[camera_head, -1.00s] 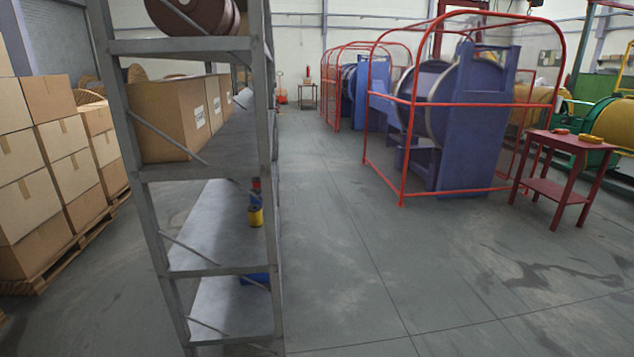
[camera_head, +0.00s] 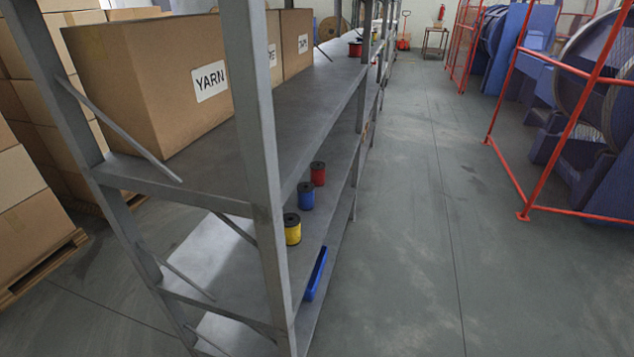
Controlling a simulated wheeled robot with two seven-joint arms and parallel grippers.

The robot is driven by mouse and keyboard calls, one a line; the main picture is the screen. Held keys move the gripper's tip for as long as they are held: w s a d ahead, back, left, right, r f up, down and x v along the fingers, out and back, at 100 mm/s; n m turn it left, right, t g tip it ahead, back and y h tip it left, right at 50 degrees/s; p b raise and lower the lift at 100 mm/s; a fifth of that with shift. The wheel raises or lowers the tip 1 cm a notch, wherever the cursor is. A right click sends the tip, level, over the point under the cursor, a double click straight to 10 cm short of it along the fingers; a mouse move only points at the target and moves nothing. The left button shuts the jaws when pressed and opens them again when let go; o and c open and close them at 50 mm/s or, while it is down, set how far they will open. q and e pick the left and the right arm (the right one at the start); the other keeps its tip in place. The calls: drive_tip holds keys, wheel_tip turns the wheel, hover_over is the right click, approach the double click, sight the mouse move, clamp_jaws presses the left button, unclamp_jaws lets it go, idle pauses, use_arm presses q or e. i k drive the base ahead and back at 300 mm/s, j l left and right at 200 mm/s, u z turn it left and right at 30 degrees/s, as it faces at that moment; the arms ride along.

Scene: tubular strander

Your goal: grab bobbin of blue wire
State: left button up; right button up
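The bobbin of blue wire (camera_head: 306,196) stands upright on a middle shelf of the grey metal rack (camera_head: 262,150). A yellow bobbin (camera_head: 292,229) stands on the nearer side of it and a red bobbin (camera_head: 318,173) on the farther side, all in one row with small gaps. The blue bobbin has a dark top and is in plain view. Neither of my grippers is in view.
A blue tray (camera_head: 316,274) lies on a lower shelf. The rack's front post stands just left of the bobbins. Open floor (camera_head: 420,200) lies right of the rack, then red guard frames (camera_head: 560,140) around blue machines.

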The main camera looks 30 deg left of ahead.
sight(305, 189)
drive_tip(key=i+u, duration=0.4)
drive_tip(key=i+l+u, duration=0.55)
drive_tip(key=u, duration=0.2)
drive_tip(key=i+l+u, duration=0.4)
